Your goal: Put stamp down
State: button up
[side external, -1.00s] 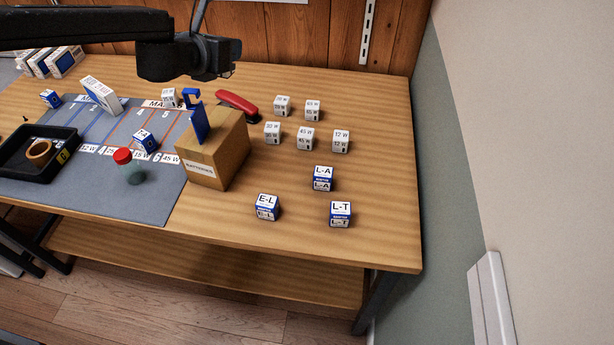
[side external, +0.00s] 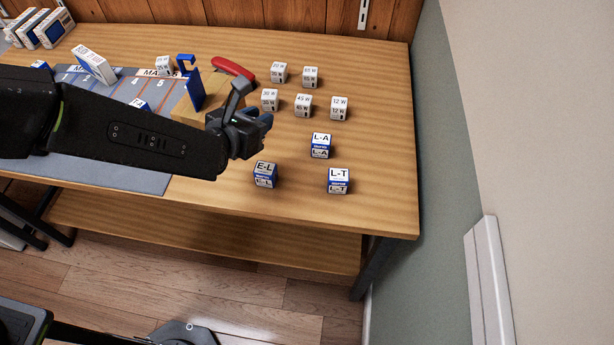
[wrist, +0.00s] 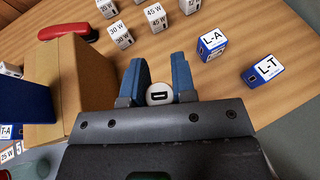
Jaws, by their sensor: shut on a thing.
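My gripper (side external: 262,118) reaches in from the left, low over the table between the cardboard box and the labelled cubes. In the wrist view its two blue fingers are shut on the stamp (wrist: 158,95), which shows as a round pale end with a dark rectangular mark. The stamp sits between the fingers, right of the box. In the side view I cannot make out the stamp, as the gripper hides it. I cannot tell whether its lower end touches the table.
The cardboard box (wrist: 78,75) stands just left of my gripper, with a red tool (side external: 233,68) behind it. Blue-and-white cubes L-A (side external: 320,146), L-T (side external: 339,181) and E-L (side external: 265,175) stand nearby. Several white wattage cubes (side external: 303,105) stand farther back. The table's right side is clear.

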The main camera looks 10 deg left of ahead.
jog(key=d+f, duration=0.2)
jog(key=d, duration=0.1)
jog(key=s+d+f, duration=0.1)
jog(key=d+f, duration=0.1)
jog(key=d, duration=0.2)
jog(key=s+d+f, duration=0.1)
jog(key=d+f, duration=0.1)
jog(key=d, duration=0.1)
jog(key=shift+s+d+f, duration=0.15)
jog(key=shift+f, duration=0.05)
jog(key=shift+d+f, duration=0.15)
jog(key=shift+f, duration=1.85)
jog(key=shift+f, duration=0.15)
jog(key=o, duration=0.6)
